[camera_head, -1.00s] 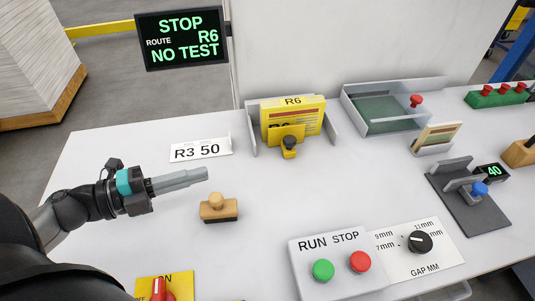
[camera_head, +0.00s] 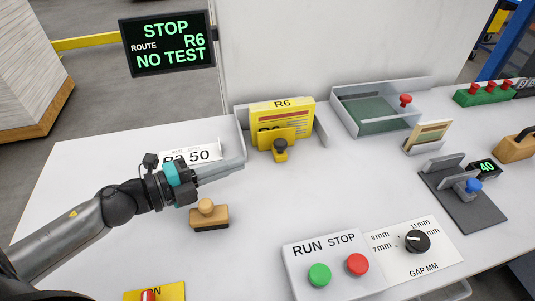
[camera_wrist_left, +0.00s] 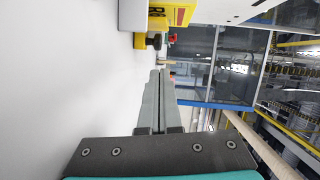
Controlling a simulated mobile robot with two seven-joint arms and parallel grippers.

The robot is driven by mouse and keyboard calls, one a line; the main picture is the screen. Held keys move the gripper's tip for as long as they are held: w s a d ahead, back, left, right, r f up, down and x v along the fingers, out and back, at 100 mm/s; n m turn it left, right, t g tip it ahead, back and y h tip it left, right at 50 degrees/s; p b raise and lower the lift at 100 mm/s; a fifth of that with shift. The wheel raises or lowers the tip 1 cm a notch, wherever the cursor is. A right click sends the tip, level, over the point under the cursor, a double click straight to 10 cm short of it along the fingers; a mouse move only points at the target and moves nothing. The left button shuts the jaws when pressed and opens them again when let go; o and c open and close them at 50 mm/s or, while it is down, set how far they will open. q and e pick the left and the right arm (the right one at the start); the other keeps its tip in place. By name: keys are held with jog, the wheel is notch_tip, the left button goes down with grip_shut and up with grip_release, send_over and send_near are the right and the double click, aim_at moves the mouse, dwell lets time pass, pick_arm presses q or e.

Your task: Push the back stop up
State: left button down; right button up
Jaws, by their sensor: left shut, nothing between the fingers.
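No part is labelled as the back stop, and I cannot tell for certain which one it is. A yellow R6 holder (camera_head: 282,114) stands between grey side plates, with a black knob (camera_head: 280,145) on its front. A dark plate (camera_head: 486,213) at the right carries a grey slide with a blue knob (camera_head: 473,186). My left gripper (camera_head: 240,163) is shut and empty above the table, left of the black knob and apart from it. In the left wrist view its closed fingers (camera_wrist_left: 160,76) point toward the yellow holder (camera_wrist_left: 181,12).
A wooden stamp (camera_head: 208,214) stands just below my left gripper. The R3 50 card (camera_head: 205,153) lies behind it, partly covered. A grey tray (camera_head: 375,108) with a red knob is at the back. A RUN/STOP box (camera_head: 334,283) is in front. The middle of the table is clear.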

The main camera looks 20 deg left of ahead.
aim_at(276, 134)
pick_arm(q)
jog(key=x, duration=0.5)
jog(key=shift+w+d, duration=0.15)
jog(key=shift+w, duration=0.15)
jog(key=shift+w+d, duration=0.45)
jog(key=shift+w, duration=0.1)
jog(key=shift+w+d+f, duration=0.2)
jog(key=shift+w+d, duration=0.2)
jog(key=shift+w, duration=0.05)
pick_arm(e)
jog(key=shift+w+d, duration=0.15)
jog(key=shift+w, duration=0.1)
jog(key=shift+s, duration=0.15)
pick_arm(q)
jog(key=shift+w, duration=0.1)
jog(key=w+a, duration=0.2)
jog(key=w, duration=0.1)
jog(key=shift+w+a, duration=0.3)
jog(key=shift+w, duration=0.1)
pick_arm(e)
jog(key=shift+w+d+f, duration=0.25)
jog(key=shift+w+d, duration=0.35)
jog(key=shift+w, duration=0.05)
